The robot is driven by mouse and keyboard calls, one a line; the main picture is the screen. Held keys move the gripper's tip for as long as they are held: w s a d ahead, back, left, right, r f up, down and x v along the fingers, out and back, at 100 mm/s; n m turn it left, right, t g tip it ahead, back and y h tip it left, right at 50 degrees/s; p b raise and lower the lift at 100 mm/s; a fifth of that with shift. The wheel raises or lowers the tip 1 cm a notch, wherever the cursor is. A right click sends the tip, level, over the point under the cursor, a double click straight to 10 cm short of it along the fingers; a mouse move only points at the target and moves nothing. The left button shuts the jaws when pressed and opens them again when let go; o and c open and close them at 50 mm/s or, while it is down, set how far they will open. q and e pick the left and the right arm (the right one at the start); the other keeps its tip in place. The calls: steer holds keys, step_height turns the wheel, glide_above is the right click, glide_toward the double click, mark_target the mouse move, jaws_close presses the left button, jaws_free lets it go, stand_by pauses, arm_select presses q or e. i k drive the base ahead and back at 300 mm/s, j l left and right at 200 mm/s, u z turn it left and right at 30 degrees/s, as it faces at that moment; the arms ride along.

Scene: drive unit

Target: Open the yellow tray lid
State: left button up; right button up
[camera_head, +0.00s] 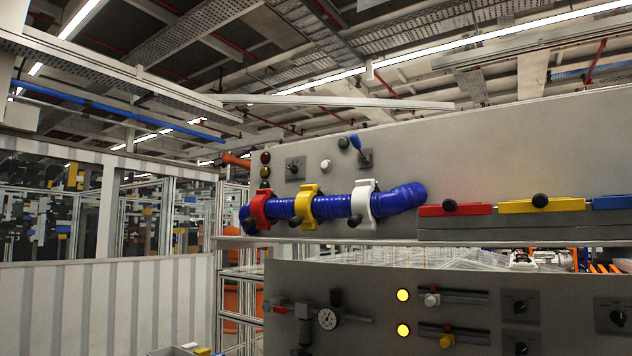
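The yellow tray lid (563,204) lies flat on the grey tray block (470,230) on the upper shelf at the right, between a red lid (470,209) and a blue lid (612,202). It looks shut, with a round black knob (540,200) on its front. Neither of my grippers shows in the head view.
A blue corrugated hose (338,206) runs left of the trays, held by red (259,211), yellow (306,206) and white (362,206) clamps. The space before the trays looks clear.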

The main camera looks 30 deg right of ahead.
mark_target(540, 203)
steer(key=k+l, duration=0.1)
steer(key=l, duration=0.35)
steer(key=k+l, duration=0.15)
steer(key=l, duration=0.25)
steer(key=k+l+z, duration=0.1)
steer(key=l, duration=0.35)
steer(key=k+l, duration=0.1)
steer(key=l, duration=0.3)
steer(key=k+l, duration=0.1)
steer(key=l, duration=0.35)
steer(key=k+l+z, duration=0.1)
steer(key=l, duration=0.35)
